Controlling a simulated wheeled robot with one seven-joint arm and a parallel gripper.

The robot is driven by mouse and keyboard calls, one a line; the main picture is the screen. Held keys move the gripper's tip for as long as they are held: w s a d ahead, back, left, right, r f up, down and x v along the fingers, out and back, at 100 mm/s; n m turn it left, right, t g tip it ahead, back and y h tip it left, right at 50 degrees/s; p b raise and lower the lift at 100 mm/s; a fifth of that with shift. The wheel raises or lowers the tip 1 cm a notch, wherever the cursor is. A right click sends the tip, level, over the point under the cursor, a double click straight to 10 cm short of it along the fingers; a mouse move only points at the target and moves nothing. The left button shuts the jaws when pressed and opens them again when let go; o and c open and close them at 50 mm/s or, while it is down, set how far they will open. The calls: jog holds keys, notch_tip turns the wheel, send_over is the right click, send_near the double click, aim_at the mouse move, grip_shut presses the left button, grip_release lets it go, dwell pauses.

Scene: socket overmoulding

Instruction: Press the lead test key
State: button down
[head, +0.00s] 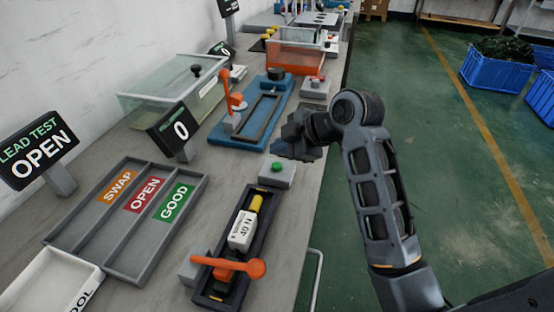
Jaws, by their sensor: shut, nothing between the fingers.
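The lead test key appears to be the green button (277,166) on top of a small grey box (280,178) near the bench's right edge. The lead test display (36,150) at the left reads "LEAD TEST OPEN". My gripper (286,149) is shut and empty. In the picture it is just above and slightly right of the green button, apart from it. Its fingertips are dark and small, and its exact height over the bench is hard to tell. In front of the box, a dark fixture (207,288) holds a white block marked "40 N" (242,231) and a yellow part (256,203).
An orange lever (240,266) crosses the fixture's near end. A sorting tray (113,256) with SWAP, OPEN and GOOD labels lies left, near a white bin (45,287). A blue fixture (227,130) with an orange handle and a counter showing 0 (178,131) stand behind.

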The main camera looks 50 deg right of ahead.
aim_at(280, 167)
notch_tip(280, 167, up, 3)
jog(key=shift+r+p, duration=0.15)
jog(key=shift+p, duration=1.1)
